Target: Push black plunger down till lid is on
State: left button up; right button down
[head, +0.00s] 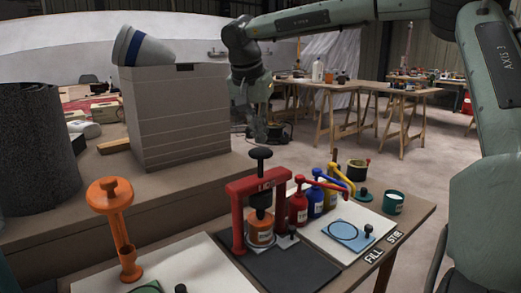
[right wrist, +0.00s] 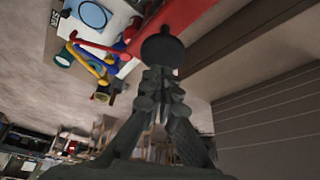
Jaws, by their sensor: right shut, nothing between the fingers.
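The red press (head: 243,215) stands on the bench, with its black plunger (head: 260,153) rising out of the top, knob well above the crossbar. An orange tin (head: 261,232) stands inside the press under the dark plunger head. Whether a lid sits on the tin is too small to tell. My right gripper (head: 259,134) is shut and empty, pointing down just above the plunger knob. In the right wrist view the closed fingertips (right wrist: 161,72) lie close to the black knob (right wrist: 162,46); whether they touch it I cannot tell. My left gripper is not in view.
Red, blue and yellow pump bottles (head: 316,198) stand just right of the press. An orange stand (head: 116,220) is to its left. A green tin (head: 393,202) stands near the bench's right end. A grey block stack (head: 180,115) rises behind.

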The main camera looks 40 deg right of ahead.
aim_at(259, 152)
jog(key=shift+f, duration=0.15)
jog(key=shift+f+b, duration=1.35)
jog(key=shift+f, duration=1.75)
notch_tip(259, 152, up, 11)
jog(key=p, duration=0.9)
jog(key=shift+r, duration=0.15)
dwell(0.5)
